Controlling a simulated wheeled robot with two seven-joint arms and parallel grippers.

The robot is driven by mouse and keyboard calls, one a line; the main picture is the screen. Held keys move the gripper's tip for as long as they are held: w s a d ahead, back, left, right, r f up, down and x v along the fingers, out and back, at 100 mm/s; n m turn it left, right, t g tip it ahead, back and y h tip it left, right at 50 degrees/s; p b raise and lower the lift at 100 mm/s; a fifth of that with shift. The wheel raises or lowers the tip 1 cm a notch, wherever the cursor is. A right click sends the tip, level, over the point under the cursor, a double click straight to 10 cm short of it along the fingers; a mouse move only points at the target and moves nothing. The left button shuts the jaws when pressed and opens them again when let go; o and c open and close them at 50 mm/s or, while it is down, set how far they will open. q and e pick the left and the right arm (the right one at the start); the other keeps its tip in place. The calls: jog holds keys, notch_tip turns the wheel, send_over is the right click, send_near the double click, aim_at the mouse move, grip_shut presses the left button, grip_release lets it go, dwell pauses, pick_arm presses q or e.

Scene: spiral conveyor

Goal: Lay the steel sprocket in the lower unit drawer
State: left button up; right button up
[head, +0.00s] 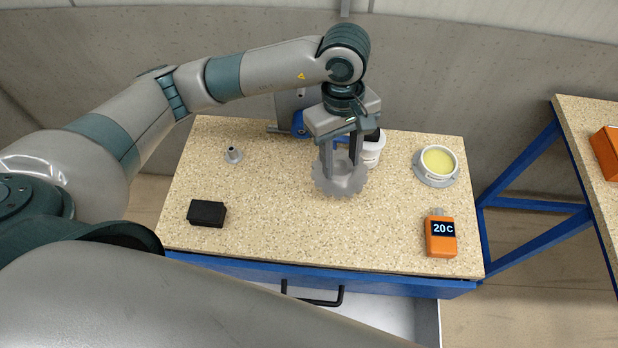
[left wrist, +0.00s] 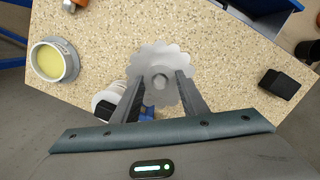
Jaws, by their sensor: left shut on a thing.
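The steel sprocket (head: 340,182) is a grey toothed disc with a raised hub, near the back middle of the speckled worktop. My left gripper (head: 341,162) points down from above and is shut on the sprocket. In the left wrist view the two fingers of the gripper (left wrist: 160,92) close on the hub of the sprocket (left wrist: 160,58). I cannot tell whether the disc touches the worktop. The drawer (head: 390,312) below the worktop's front edge is pulled out, with a white interior and a black handle (head: 318,299). My arm hides much of it. My right gripper is not in view.
Another table (head: 590,125) stands at right. The worktop's front middle is clear.

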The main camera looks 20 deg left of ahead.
pick_arm(q)
jog(key=s+a+f, duration=0.1)
jog(key=a, duration=0.1)
jog(key=s+a+f, duration=0.1)
jog(key=a, duration=0.1)
jog(key=s+a+f, duration=0.1)
jog(key=a+f, duration=0.1)
jog(key=shift+s, duration=0.15)
jog(key=shift+d, duration=0.1)
jog(key=shift+f, duration=2)
jog(key=shift+f+b, duration=0.2)
jog(key=shift+b, duration=0.25)
jog(key=o, duration=1.4)
